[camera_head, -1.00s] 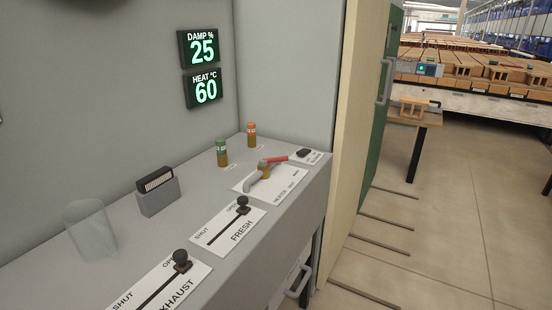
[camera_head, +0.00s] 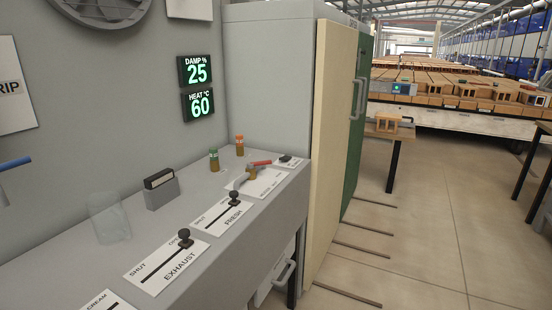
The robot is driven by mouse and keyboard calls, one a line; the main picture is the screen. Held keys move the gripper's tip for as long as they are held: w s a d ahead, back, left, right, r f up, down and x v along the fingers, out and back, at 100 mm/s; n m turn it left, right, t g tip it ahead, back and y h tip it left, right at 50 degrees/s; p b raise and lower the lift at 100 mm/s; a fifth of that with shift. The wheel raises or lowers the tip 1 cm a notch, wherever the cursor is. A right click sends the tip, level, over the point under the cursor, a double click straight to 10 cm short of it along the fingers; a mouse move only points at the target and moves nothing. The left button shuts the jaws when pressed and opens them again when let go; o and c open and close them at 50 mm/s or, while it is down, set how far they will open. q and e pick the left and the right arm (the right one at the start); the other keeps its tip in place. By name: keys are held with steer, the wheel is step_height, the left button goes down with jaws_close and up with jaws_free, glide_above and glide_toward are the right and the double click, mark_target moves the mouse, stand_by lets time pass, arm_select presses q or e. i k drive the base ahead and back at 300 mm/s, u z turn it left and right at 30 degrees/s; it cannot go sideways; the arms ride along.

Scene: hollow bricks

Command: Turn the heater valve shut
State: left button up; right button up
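The heater valve (camera_head: 250,174) sits at the far right end of the grey bench, on a white label plate. It has a brass body, a grey lever part and a red handle (camera_head: 259,163) that points to the right. The plate's small print is too small to read for certain. A display above the bench (camera_head: 198,104) reads HEAT 60, and one over it (camera_head: 195,69) reads DAMP 25. Neither of my grippers shows in the view.
The FRESH slider (camera_head: 234,199) and the EXHAUST slider (camera_head: 185,238) stand on the bench left of the valve. A glass (camera_head: 110,219), a dark-topped block (camera_head: 161,187) and two small bottles (camera_head: 214,159) stand behind them. Open floor (camera_head: 410,220) lies to the right.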

mark_target(250, 166)
steer(key=i, duration=0.4)
steer(key=z, duration=0.7)
